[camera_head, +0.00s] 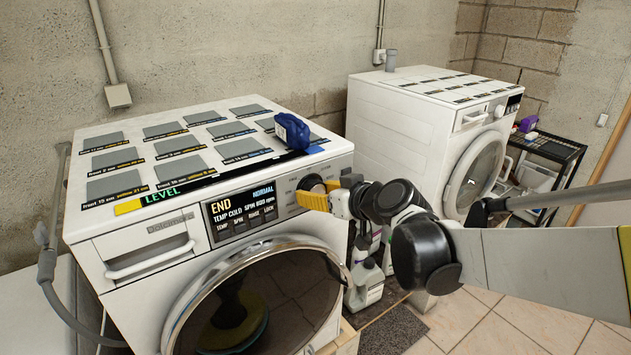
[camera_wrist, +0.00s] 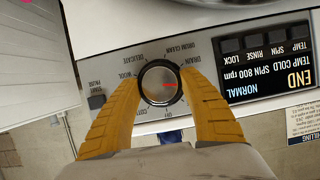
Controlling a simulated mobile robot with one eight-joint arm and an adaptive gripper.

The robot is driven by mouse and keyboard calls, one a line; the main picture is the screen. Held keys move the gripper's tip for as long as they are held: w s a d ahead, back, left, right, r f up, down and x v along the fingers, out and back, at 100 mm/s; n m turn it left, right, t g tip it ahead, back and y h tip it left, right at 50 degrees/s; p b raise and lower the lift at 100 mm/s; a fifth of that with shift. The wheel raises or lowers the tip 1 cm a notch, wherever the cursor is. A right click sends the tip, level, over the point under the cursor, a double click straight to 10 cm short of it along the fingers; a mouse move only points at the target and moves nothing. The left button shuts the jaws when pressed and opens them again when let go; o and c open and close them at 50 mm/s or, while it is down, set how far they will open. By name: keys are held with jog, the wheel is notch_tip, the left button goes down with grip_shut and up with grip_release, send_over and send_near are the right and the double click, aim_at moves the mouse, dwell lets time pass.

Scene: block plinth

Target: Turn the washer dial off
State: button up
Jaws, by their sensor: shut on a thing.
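The front-left washer (camera_head: 85,235) has a round dial (camera_head: 312,184) on its control panel, right of the display. In the wrist view, the dial (camera_wrist: 160,82) is silver with a dark rim and labels around it, seen upside down. In the wrist view, my gripper (camera_wrist: 161,85) partly covers the labels around the dial.
The display (camera_head: 243,207) reads END and NORMAL. A blue bundle (camera_head: 292,130) lies on the washer top above the dial. The round door (camera_head: 265,300) bulges below. Bottles (camera_head: 368,280) stand between this washer and a second machine (camera_head: 425,130).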

jog(key=m+g+y, duration=0.1)
jog(key=m, duration=0.1)
jog(key=shift+m+y, duration=0.3)
jog(key=shift+m, duration=0.1)
jog(key=shift+w+f+m+g+y+b, duration=0.1)
jog(key=shift+m+g+y+b, duration=0.25)
jog(key=shift+m+y, duration=0.65)
jog(key=m+y+b, duration=0.1)
jog(key=m, duration=0.2)
jog(key=shift+m+y+b, duration=0.3)
jog(key=shift+m, duration=0.1)
jog(key=shift+m+y+b, duration=0.6)
jog(key=shift+m+b, duration=0.05)
jog(key=shift+m, duration=0.65)
jog(key=o, duration=1.2)
